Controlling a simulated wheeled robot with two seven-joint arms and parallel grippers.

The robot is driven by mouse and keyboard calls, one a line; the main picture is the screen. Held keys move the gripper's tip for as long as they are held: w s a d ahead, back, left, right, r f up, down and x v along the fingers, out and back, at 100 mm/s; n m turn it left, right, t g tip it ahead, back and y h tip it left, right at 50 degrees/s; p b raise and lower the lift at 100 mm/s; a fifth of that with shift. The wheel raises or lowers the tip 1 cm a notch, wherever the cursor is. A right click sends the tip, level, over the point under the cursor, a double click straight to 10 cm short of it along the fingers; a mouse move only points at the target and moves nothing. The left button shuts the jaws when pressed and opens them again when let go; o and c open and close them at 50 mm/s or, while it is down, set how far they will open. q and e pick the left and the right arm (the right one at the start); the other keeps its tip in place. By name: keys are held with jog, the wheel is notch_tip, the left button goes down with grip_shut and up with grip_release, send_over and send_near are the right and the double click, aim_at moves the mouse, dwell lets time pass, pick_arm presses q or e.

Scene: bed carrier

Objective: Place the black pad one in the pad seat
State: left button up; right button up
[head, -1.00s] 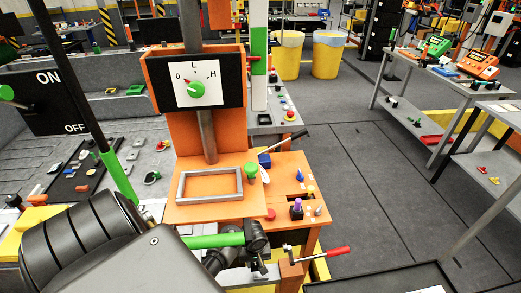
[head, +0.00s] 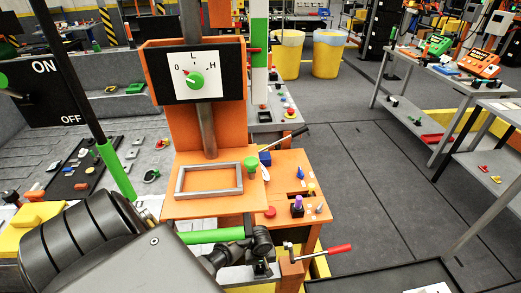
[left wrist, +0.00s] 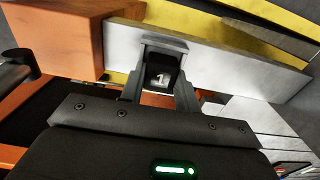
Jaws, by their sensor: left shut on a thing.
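The black pad one (left wrist: 162,70), a small dark block marked with a white "1", sits between the two fingers of my left gripper (left wrist: 160,85) in the left wrist view. The gripper is shut on it. A grey metal bar (left wrist: 220,62) lies just beyond the pad; I cannot tell whether they touch. In the head view my left gripper (head: 262,268) is low, in front of the orange station, and the pad is too small to make out. I cannot tell which part is the pad seat. My right gripper is not in view.
An orange table (head: 290,190) carries a grey rectangular frame (head: 208,195) and several small controls. A crank with a red handle (head: 338,250) stands right of my left gripper. An orange block (left wrist: 60,40) is beside the grey bar. The floor (head: 370,180) to the right is clear.

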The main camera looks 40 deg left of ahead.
aim_at(260, 266)
pick_arm(q)
jog(key=o, duration=1)
jog(key=shift+f, duration=0.1)
jog(key=shift+c, duration=0.2)
notch_tip(260, 266, up, 12)
jog(key=p, duration=0.3)
jog(key=shift+p, duration=0.4)
